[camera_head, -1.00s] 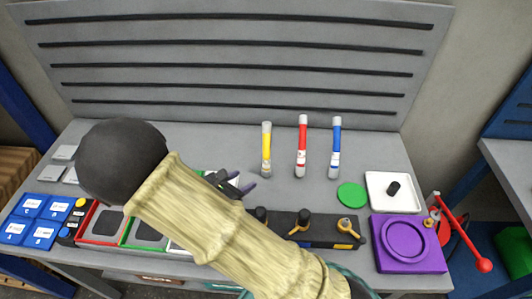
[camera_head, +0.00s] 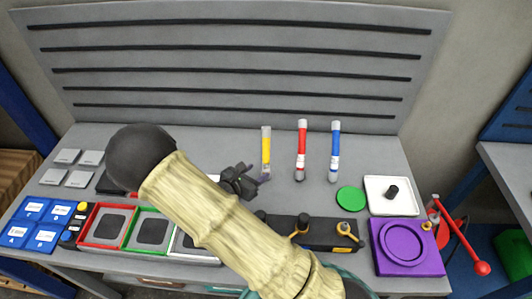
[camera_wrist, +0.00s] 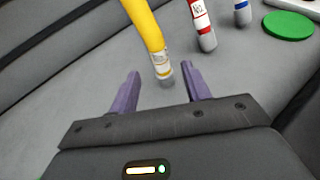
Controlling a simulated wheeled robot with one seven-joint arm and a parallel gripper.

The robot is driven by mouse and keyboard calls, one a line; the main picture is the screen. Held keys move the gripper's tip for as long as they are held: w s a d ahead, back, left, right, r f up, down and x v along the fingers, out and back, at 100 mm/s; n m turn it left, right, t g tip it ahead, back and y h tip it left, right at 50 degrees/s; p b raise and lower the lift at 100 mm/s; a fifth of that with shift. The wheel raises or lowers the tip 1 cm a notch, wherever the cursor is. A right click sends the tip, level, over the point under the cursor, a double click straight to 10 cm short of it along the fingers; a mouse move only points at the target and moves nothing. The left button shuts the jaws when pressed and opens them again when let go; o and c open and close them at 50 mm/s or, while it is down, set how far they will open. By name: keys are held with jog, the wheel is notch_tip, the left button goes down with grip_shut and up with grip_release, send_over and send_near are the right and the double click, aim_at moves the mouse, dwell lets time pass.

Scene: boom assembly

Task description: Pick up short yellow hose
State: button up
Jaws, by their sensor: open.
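The short yellow hose (camera_head: 266,146) stands upright on the grey table, left of the red and blue hoses. It has a white label and a grey lower end. In the wrist view the yellow hose (camera_wrist: 149,32) shows ahead of my gripper (camera_wrist: 158,88), its lower end between the lines of the two purple fingers and just beyond their tips. My gripper (camera_head: 262,174) is open and empty, low beside the hose's left side in the head view. Contact between the fingers and the hose does not show.
The red hose (camera_head: 301,150) and blue hose (camera_head: 335,151) stand close to the right. A green disc (camera_head: 351,199), a white tray (camera_head: 408,206) and a purple block (camera_head: 430,256) lie farther right. A slotted grey panel (camera_head: 235,62) rises behind.

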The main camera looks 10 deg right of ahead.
aim_at(264, 167)
jog(key=shift+x, duration=1.7)
jog(key=shift+w+d+p, duration=0.15)
jog(key=shift+d+p, duration=0.1)
jog(key=shift+p, duration=0.15)
jog(key=p+x, duration=0.1)
jog(key=x, duration=0.3)
jog(key=shift+w+d+f+p, duration=0.1)
jog(key=shift+w+d+p, duration=0.15)
jog(key=shift+w+p, duration=0.05)
jog(key=shift+c, duration=0.2)
grip_shut()
